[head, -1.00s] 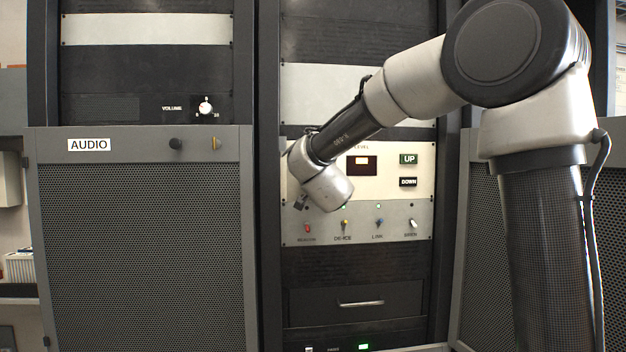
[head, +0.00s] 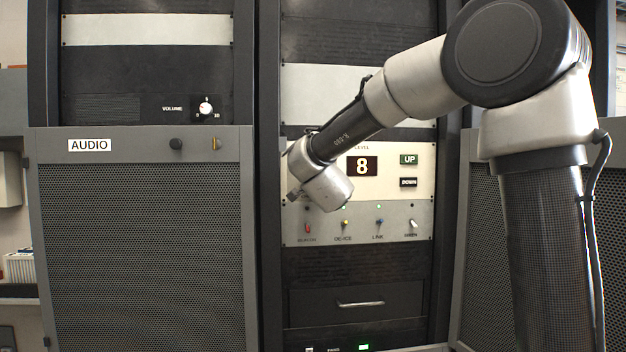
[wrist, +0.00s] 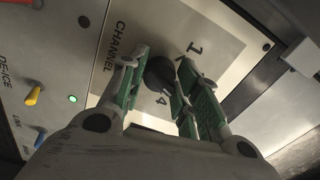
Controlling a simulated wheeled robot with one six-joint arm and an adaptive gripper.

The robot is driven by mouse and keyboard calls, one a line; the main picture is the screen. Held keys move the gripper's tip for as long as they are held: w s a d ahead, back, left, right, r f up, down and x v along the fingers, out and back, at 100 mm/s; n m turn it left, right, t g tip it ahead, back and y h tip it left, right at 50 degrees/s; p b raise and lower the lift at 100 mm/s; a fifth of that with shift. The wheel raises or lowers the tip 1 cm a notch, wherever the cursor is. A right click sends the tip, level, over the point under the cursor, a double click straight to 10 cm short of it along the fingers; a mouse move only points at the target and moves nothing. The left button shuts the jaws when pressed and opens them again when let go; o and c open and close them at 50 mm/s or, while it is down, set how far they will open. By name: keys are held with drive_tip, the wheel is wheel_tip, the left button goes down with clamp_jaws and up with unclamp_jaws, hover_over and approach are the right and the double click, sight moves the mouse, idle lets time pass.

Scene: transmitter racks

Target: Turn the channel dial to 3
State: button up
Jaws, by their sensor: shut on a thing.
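The channel dial (wrist: 160,73) is a dark round knob on a pale panel marked CHANNEL, seen in the wrist view. The numbers 1 and 4 show near it; other marks are hidden by the fingers, and I cannot read where the dial points. My gripper (wrist: 164,58) has its green-padded fingers on both sides of the dial, shut on it. In the head view my wrist covers the dial. The LEVEL display (head: 362,166) on the same panel reads 8.
UP (head: 409,159) and DOWN (head: 408,182) buttons sit right of the display. A row of toggles, including the yellow DE-ICE switch (head: 345,223), lies just below my wrist. An AUDIO cabinet (head: 140,240) stands at the left.

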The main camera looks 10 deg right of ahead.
drive_tip(key=o, duration=1)
drive_tip(key=s, duration=0.8)
drive_tip(key=s+a, duration=0.1)
drive_tip(key=s, duration=0.3)
drive_tip(key=shift+a, duration=0.1)
